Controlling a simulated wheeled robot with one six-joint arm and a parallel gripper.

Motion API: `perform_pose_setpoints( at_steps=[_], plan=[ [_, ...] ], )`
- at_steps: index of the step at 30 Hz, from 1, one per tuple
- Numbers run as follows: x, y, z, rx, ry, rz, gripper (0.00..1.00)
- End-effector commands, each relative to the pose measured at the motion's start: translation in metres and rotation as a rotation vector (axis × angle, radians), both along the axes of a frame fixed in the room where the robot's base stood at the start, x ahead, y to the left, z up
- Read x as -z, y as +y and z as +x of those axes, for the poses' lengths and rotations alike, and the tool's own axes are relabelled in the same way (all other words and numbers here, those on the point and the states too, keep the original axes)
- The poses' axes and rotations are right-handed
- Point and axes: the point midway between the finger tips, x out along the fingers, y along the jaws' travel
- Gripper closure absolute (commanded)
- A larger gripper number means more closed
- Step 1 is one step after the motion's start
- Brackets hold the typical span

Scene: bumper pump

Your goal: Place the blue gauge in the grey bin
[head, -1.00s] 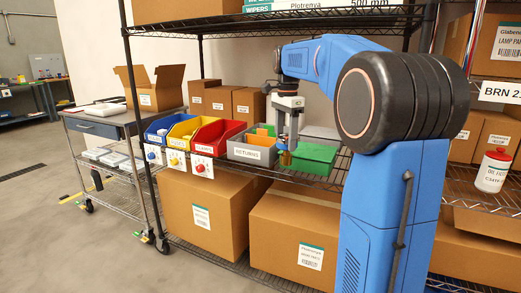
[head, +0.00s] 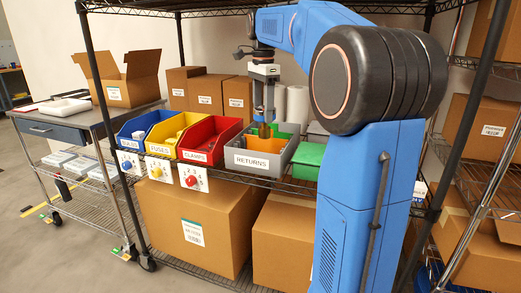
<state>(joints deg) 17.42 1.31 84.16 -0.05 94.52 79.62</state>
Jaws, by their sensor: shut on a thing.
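The grey bin (head: 262,163), labelled RETURNS, sits on the wire shelf to the right of the red bin. My gripper (head: 264,123) points straight down over the grey bin's opening. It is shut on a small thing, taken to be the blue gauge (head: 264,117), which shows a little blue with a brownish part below. The held thing is tiny here and partly hidden by the fingers. I cannot tell whether it touches anything inside the bin. Orange and green colours show in and behind the grey bin.
Blue (head: 142,132), yellow (head: 170,136) and red (head: 208,139) bins stand in a row to the left. A green thing (head: 308,160) lies to the right. Cardboard boxes (head: 237,93) and white rolls (head: 297,103) stand behind. A black shelf post (head: 103,120) rises at left.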

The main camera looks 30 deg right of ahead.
Motion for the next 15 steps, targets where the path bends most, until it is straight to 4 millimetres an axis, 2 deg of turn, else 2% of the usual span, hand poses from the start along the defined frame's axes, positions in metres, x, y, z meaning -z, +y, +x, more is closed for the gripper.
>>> perform_pose_setpoints(
  at_steps=[2,9,15],
  plan=[
    [0.005,0.000,0.000,0.000,0.000,0.000,0.80],
    [0.043,0.000,-0.001,0.000,0.001,0.000,0.80],
    [0.058,-0.001,0.000,0.000,0.000,0.000,0.80]
  ],
)
